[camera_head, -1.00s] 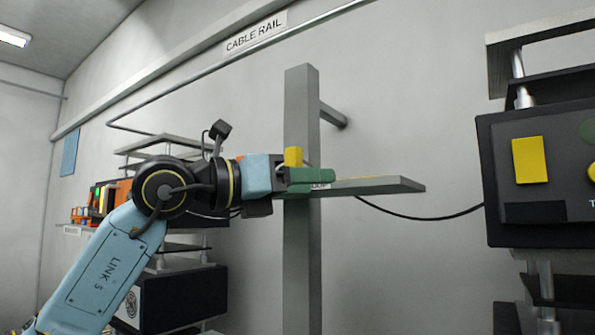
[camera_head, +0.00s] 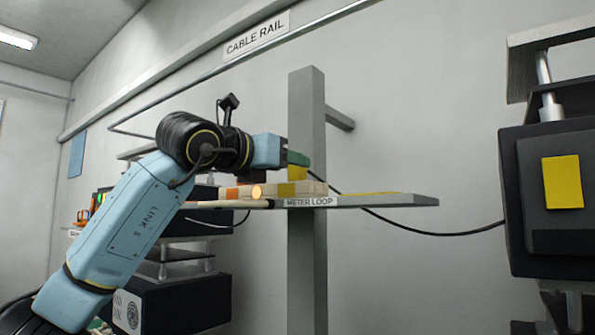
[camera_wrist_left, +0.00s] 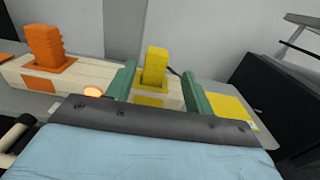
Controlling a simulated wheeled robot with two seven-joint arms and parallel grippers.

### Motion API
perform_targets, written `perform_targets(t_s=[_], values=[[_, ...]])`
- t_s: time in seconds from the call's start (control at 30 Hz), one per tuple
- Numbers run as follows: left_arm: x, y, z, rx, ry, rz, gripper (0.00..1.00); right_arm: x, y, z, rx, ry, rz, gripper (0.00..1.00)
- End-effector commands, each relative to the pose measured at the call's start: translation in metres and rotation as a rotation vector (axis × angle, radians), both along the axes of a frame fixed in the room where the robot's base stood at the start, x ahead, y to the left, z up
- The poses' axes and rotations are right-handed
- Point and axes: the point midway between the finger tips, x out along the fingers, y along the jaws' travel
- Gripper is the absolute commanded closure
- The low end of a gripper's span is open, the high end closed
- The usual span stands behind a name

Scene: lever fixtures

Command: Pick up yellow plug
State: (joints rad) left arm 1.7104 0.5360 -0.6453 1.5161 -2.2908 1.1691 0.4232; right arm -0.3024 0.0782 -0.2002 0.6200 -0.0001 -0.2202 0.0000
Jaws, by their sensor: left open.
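The yellow plug (camera_wrist_left: 155,66) stands upright in a yellow socket (camera_wrist_left: 152,97) on a pale strip. In the left wrist view it is between the two green fingers of my open left gripper (camera_wrist_left: 158,86), with gaps visible on both sides. In the head view the left gripper (camera_head: 298,160) is just above the strip, and its fingers partly hide the yellow plug (camera_head: 297,173). The jaws are not closed on it. My right gripper is not in view.
The pale strip (camera_head: 262,201) lies on a grey shelf (camera_head: 405,201) labelled METER LOOP, crossed by a grey post (camera_head: 307,105). An orange plug (camera_wrist_left: 44,44) and a lit orange lamp (camera_wrist_left: 92,92) are alongside. A flat yellow pad (camera_wrist_left: 230,110) lies at right. A dark box (camera_head: 540,185) stands far right.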

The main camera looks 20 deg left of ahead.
Motion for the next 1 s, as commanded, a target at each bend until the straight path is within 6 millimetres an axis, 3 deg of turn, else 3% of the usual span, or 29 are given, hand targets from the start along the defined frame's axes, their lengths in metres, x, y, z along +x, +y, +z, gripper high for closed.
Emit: perform_targets(t_s=[0.4, 0.7, 1.0], values=[[0.047, -0.011, 0.005, 0.0, 0.003, -0.002, 0.47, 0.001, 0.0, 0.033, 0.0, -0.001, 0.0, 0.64], [0.051, -0.011, 0.002, 0.0, 0.001, -0.002, 0.49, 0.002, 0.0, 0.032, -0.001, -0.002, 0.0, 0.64], [0.05, -0.011, 0.003, -0.001, 0.001, -0.002, 0.88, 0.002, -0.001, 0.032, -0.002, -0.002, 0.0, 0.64]])
